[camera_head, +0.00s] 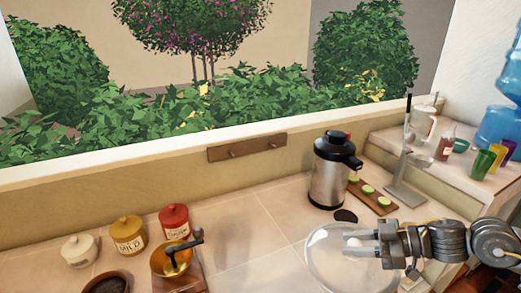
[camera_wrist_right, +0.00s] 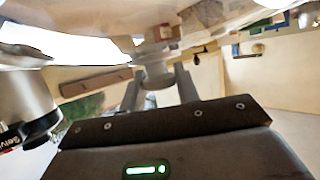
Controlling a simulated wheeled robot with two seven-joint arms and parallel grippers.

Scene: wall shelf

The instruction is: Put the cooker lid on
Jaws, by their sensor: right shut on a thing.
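A round, clear lid (camera_head: 325,268) with a pale rim is at the bottom of the head view, right of centre, partly covered by my right gripper and cut off by the frame edge. My right gripper (camera_head: 352,244) reaches in from the right over the lid. In the right wrist view its two fingers (camera_wrist_right: 158,90) are shut on the lid's knob (camera_wrist_right: 155,76), and the shiny lid (camera_wrist_right: 100,45) spreads across the top. I cannot make out the cooker's body, or whether the lid touches anything beneath. My left gripper is not in view.
A steel jug with black top (camera_head: 330,172) stands behind the lid, near a board with green slices (camera_head: 372,196) and a metal stand (camera_head: 404,190). The middle counter (camera_head: 250,235) is clear.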

